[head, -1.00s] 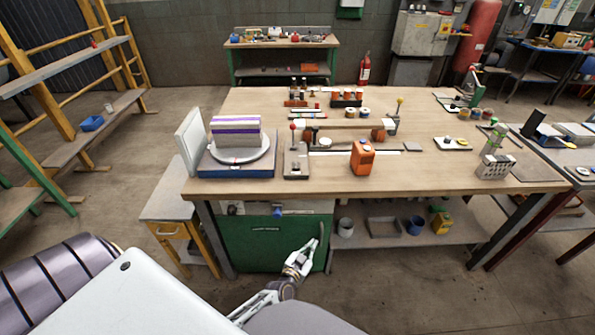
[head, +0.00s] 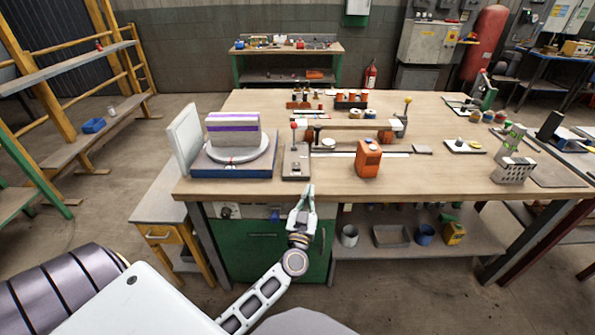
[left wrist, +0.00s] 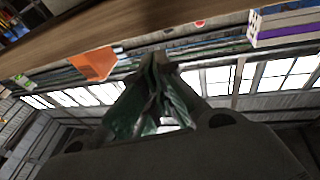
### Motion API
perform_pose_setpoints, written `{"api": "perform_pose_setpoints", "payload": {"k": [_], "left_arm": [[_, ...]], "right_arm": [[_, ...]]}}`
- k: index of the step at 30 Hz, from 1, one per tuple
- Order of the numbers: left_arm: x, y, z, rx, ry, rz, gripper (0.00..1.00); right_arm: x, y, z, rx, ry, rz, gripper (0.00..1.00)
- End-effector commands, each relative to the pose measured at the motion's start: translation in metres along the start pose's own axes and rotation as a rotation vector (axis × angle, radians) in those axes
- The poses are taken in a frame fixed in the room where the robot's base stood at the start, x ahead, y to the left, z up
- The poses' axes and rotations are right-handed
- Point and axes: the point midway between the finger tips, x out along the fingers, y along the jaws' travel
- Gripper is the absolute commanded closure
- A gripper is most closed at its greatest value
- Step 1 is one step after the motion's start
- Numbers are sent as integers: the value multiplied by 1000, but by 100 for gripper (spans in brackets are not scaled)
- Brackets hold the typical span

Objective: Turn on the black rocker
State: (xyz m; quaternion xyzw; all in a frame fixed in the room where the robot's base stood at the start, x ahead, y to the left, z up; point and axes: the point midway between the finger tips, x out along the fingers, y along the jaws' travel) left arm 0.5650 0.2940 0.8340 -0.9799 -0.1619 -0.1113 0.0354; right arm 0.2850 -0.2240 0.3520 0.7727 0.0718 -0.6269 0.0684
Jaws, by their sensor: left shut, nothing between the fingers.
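A grey panel (head: 252,211) sits under the table's front edge, above the green cabinet. A small dark fitting (head: 228,211) on its left part may be the black rocker, but it is too small to tell or to read its position. My left gripper (head: 309,187) points up at the table's front edge, to the right of that fitting and apart from it. Its fingers are shut and empty; in the left wrist view the fingertips (left wrist: 155,58) meet near the table edge. My right gripper is not in view.
The wooden table (head: 440,175) carries a grey lever box (head: 296,163) with a red knob, an orange box (head: 368,158) and a turntable (head: 236,152) with a striped block. The green cabinet (head: 250,252) stands below. The floor in front is free.

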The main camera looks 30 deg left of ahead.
Motion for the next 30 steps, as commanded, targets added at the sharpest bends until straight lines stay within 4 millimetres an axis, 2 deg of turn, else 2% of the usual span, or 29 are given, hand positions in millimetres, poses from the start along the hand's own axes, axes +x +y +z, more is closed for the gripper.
{"api": "perform_pose_setpoints", "payload": {"k": [3, 12, 30], "left_arm": [[3, -15, -12, -11, 20, -72, 100], [4, -43, -3, 12, -14, -205, 100], [6, -47, -1, 16, -21, -221, 100]], "right_arm": [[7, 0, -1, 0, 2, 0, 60], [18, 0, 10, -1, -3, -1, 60], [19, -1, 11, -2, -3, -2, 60]]}}
